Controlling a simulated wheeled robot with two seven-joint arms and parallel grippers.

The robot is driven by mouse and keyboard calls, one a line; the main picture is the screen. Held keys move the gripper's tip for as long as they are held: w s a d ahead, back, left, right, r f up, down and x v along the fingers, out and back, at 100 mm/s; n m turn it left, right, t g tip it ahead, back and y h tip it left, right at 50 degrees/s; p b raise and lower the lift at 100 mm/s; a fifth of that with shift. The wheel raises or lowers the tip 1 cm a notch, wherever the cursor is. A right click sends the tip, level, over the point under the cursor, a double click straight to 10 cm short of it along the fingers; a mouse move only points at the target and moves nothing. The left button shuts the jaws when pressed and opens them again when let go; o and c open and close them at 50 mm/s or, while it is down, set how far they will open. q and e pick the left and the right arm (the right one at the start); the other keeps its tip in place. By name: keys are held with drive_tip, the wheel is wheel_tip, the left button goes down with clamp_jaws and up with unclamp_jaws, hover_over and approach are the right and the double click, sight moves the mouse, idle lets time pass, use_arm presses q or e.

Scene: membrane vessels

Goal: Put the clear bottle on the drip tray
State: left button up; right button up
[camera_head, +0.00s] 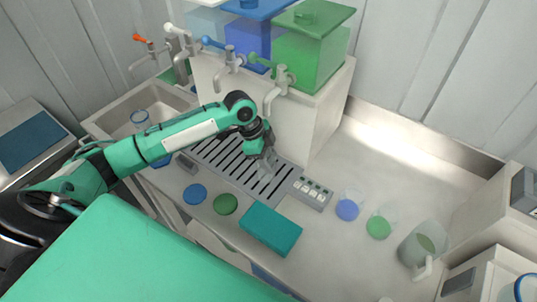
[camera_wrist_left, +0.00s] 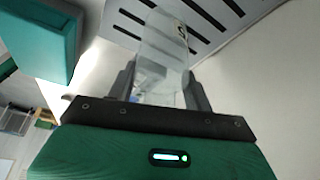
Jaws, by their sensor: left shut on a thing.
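My left gripper (camera_head: 266,150) reaches in from the left over the drip tray (camera_head: 236,168), a grey panel with dark slots in front of the dispenser. It is shut on the clear bottle (camera_head: 268,162), which hangs below the fingers and is hard to make out in the head view. In the left wrist view the clear bottle (camera_wrist_left: 163,48) stands out between the two grey fingers, with the slotted drip tray (camera_wrist_left: 200,42) behind it. I cannot tell whether the bottle's base touches the tray. My right gripper is not in view.
Blue and green tanks (camera_head: 310,52) with taps (camera_head: 283,77) stand above the tray. A button panel (camera_head: 312,192) is at the tray's right end. A teal box (camera_head: 270,229), blue disc (camera_head: 195,194) and green disc (camera_head: 226,204) lie in front. Cups (camera_head: 347,208) and a jug (camera_head: 423,245) stand right.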

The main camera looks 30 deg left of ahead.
use_arm(q)
drive_tip(key=shift+f, duration=0.1)
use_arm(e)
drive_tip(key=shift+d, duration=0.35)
use_arm(q)
drive_tip(key=shift+f, duration=0.1)
drive_tip(key=o, duration=1)
drive_tip(key=shift+c, duration=0.2)
drive_tip(key=b+v, duration=0.2)
drive_tip(key=v, duration=1)
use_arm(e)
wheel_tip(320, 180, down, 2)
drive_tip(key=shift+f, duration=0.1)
